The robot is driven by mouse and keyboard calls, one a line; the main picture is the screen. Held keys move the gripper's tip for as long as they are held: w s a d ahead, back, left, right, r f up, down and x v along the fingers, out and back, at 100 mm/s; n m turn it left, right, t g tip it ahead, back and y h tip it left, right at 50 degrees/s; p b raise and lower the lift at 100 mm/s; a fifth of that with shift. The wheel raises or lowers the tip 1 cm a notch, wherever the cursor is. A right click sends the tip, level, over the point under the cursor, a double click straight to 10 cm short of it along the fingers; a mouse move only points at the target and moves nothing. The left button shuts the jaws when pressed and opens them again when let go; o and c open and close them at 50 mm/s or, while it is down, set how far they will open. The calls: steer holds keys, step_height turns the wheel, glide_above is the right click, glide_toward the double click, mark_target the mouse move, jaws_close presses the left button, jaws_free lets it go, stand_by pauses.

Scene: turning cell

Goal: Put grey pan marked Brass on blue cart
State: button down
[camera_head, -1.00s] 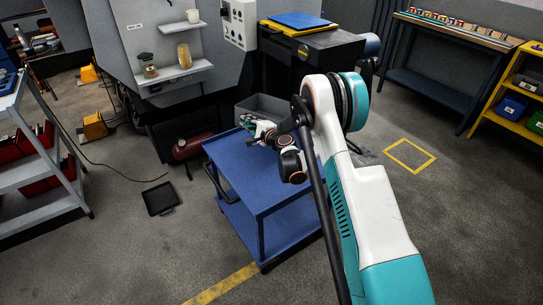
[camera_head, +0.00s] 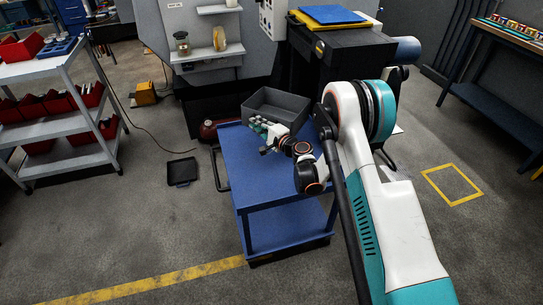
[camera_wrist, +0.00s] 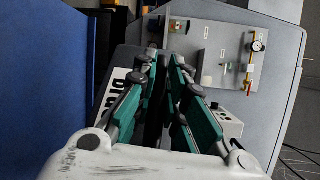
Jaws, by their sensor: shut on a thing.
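The grey pan (camera_head: 292,104) is an open rectangular bin at the far end of the blue cart (camera_head: 248,166). My gripper (camera_head: 262,124) is shut on the pan's near wall. In the wrist view the two green-padded fingers (camera_wrist: 165,60) stand close together, beside a white label (camera_wrist: 118,84) with part of the word "Brass". The pan looks upright and its inside looks empty. I cannot tell whether its base touches the cart top. A blue surface, seemingly the cart top (camera_wrist: 40,80), fills the left of the wrist view.
A grey machine with shelves (camera_head: 212,55) and a black bench (camera_head: 340,50) stand behind the cart. A grey shelf rack (camera_head: 60,130) with red bins is at left. A black tray (camera_head: 182,171) lies on the floor. The cart's near top is clear.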

step_height(320, 180, down, 18)
steer(key=b, duration=0.5)
steer(key=shift+b, duration=0.4)
steer(key=c, duration=1.6)
jaws_free()
steer(key=shift+c, duration=0.2)
steer(key=shift+d, duration=0.1)
